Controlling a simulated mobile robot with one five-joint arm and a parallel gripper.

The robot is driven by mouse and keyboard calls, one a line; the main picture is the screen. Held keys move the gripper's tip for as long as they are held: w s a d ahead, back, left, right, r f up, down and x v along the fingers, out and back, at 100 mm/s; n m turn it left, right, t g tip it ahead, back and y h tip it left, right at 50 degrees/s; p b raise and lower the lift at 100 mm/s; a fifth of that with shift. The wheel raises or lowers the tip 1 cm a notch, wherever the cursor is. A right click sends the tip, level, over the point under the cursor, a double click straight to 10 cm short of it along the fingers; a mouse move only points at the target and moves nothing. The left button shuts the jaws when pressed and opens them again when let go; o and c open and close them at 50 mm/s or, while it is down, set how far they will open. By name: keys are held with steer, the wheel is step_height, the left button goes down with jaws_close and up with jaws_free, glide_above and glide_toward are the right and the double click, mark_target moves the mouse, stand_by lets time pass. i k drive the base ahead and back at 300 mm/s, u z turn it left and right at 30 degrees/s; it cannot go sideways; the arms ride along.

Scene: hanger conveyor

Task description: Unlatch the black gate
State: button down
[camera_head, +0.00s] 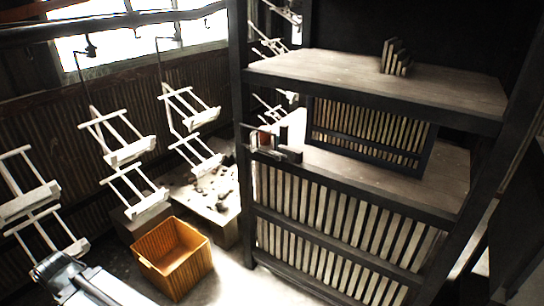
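A black-framed gate with pale upright slats (370,136) stands on the middle level of a dark rack, under its upper shelf. It looks upright, and I cannot tell whether it is latched. A small dark fitting with a reddish-brown part (265,140) sits at the rack's left post, to the left of the gate; I cannot tell whether it is the latch. A grey and white part of my arm shows at the lower left corner, far from the gate. My gripper's fingers do not show.
An orange-brown crate (173,257) stands on the floor left of the rack. White hanging carriers (119,140) line the left side from a rail above. A low pale slatted panel (340,226) fronts the rack. Several small boards (395,57) stand on the upper shelf.

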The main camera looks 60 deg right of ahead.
mark_target(278, 158)
steer(key=z, duration=0.45)
steer(key=i, duration=1)
steer(key=u, duration=0.05)
